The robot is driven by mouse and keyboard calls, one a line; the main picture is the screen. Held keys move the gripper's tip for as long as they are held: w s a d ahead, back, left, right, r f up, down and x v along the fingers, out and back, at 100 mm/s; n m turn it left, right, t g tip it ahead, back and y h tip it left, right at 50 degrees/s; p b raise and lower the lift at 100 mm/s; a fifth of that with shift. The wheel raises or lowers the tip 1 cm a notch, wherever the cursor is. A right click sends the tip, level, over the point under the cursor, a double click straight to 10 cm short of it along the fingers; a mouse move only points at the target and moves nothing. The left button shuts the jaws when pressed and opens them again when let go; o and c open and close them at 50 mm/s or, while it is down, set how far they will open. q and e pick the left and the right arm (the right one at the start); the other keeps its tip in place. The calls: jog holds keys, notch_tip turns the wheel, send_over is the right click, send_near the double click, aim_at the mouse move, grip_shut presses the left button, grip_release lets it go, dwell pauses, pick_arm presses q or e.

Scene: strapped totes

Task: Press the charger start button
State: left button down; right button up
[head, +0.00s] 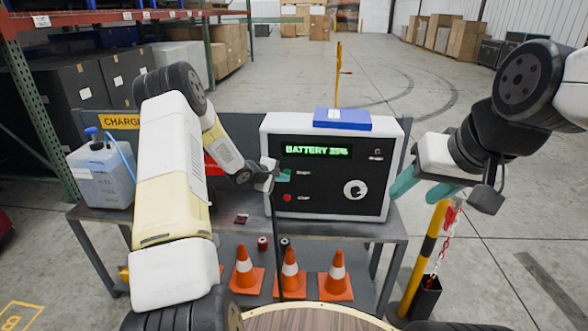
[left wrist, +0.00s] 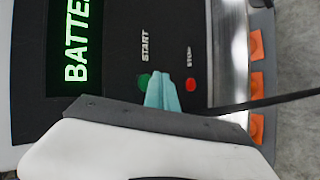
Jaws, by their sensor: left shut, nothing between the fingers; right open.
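The charger (head: 330,207) is a white box with a dark front panel on a grey bench. Its green display reads "BATTERY 25%". The green start button (left wrist: 144,81) shows in the left wrist view under the START label, partly covered by my fingertips; in the head view my gripper hides it. My left gripper (head: 283,174) is shut and empty, its teal tips at the start button, also in the left wrist view (left wrist: 161,92). I cannot tell whether they touch it. The red stop button (head: 287,198) is just below. My right gripper (head: 420,188) is open and empty, right of the charger.
A blue box (head: 342,120) lies on top of the charger. A jug (head: 101,174) stands at the bench's left. Several orange cones (head: 290,272) sit on the lower shelf. A yellow-black post (head: 424,258) with a chain stands at right. A thin dark cable or rod hangs by my left gripper.

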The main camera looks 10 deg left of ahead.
pick_arm(q)
jog(key=shift+w, duration=0.15)
jog(key=shift+w, duration=0.3)
jog(key=shift+w, duration=0.35)
dwell(0.5)
jog(key=shift+s, duration=0.8)
jog(key=shift+s+d, duration=0.15)
jog(key=shift+s, duration=2.35)
